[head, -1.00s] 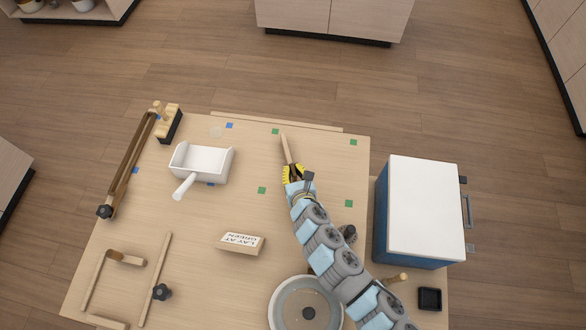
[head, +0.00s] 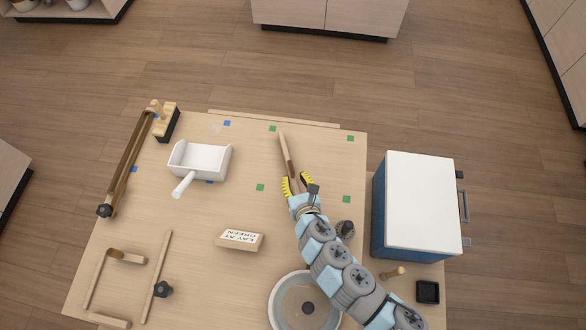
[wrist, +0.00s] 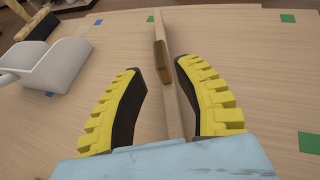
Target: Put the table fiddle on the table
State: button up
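A long, narrow wooden piece with a brown block on its side, which I take to be the table fiddle (head: 284,150), is over the table (head: 225,205) among the green squares. It also shows in the wrist view (wrist: 158,28), running between my fingers. My gripper (head: 296,183) is open, one yellow finger on each side of the piece, with gaps showing in the wrist view (wrist: 160,72). The near end of the piece is partly hidden by the gripper. It appears to rest on the tabletop.
A white scoop (head: 202,160) and a brush (head: 167,123) are at the left. A sign block reading "LAY AT GREEN" (head: 240,240) stands mid-table. A round pan (head: 280,300) is in front. A blue and white box (head: 418,205) stands right.

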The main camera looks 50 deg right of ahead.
jog(key=shift+p+v, duration=0.45)
jog(key=shift+v, duration=2.35)
